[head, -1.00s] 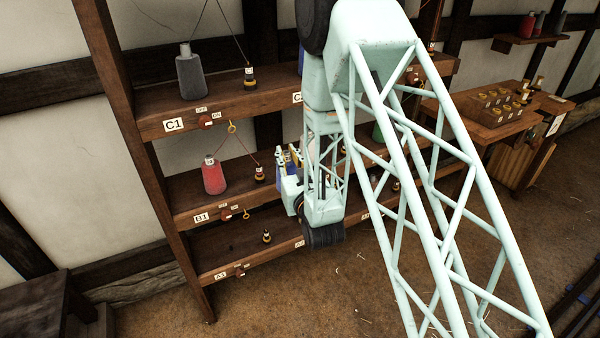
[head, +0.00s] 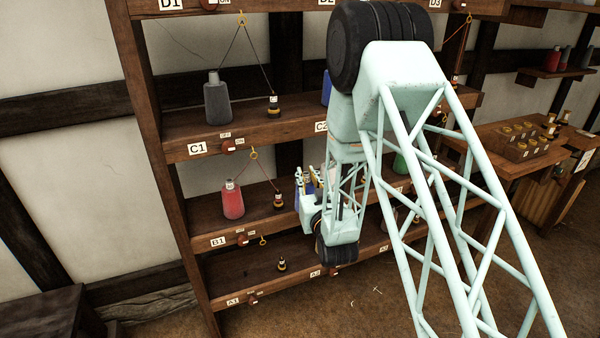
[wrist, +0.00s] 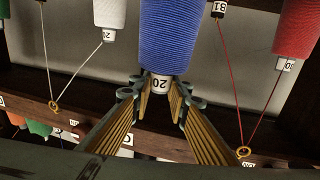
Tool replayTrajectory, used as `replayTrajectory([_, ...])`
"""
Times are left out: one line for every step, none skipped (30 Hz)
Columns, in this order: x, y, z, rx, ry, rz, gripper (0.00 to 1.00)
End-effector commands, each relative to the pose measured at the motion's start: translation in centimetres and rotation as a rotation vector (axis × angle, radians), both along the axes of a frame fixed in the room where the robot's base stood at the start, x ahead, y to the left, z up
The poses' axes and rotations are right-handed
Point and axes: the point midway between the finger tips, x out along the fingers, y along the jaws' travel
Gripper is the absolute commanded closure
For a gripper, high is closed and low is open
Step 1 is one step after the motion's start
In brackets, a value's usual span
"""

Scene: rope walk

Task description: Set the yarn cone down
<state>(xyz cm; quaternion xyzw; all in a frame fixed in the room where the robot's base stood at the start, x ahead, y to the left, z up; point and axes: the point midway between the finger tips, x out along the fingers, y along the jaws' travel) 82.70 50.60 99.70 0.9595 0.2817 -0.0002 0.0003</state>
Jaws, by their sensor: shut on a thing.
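In the head view my gripper (head: 310,184) is at the B shelf (head: 270,215), right of the red cone (head: 232,202). There the blue cone is mostly hidden behind my gripper and arm. Whether its base touches the shelf cannot be seen.
The red cone stands to one side, with a small dark spool (head: 278,201) between it and my gripper. A white cone (wrist: 110,14) is on the other side. Threads run through yellow rings (wrist: 243,152). A grey cone (head: 217,101) stands on the shelf above.

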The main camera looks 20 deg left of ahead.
Motion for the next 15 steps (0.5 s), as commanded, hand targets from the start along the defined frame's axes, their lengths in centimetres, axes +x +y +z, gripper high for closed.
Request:
replayTrajectory([0.8,0.5,0.0,0.002,-0.003,0.000,1.00])
replayTrajectory([1.2,0.7,-0.1,0.002,-0.003,0.000,1.00])
replayTrajectory([1.7,1.1,-0.1,0.002,-0.003,0.000,1.00])
replayTrajectory([2.1,1.3,-0.1,0.002,-0.003,0.000,1.00])
replayTrajectory([2.6,1.6,-0.2,0.002,-0.003,0.000,1.00])
replayTrajectory([3.1,1.9,-0.2,0.002,-0.003,0.000,1.00])
replayTrajectory([3.5,2.1,-0.3,0.002,-0.003,0.000,1.00])
replayTrajectory([3.9,2.4,-0.4,0.002,-0.003,0.000,1.00])
replayTrajectory([4.5,2.7,-0.5,0.002,-0.003,0.000,1.00])
replayTrajectory([4.9,3.0,-0.5,0.002,-0.003,0.000,1.00])
replayTrajectory([5.3,3.2,-0.5,0.002,-0.003,0.000,1.00])
replayTrajectory([5.8,3.6,-0.7,0.001,-0.002,0.000,1.00])
replayTrajectory([6.3,3.8,-0.7,0.002,-0.003,0.000,1.00])
replayTrajectory([6.7,4.1,-0.7,0.002,-0.003,0.000,1.00])
replayTrajectory([7.2,4.4,-0.8,0.001,-0.002,0.000,1.00])
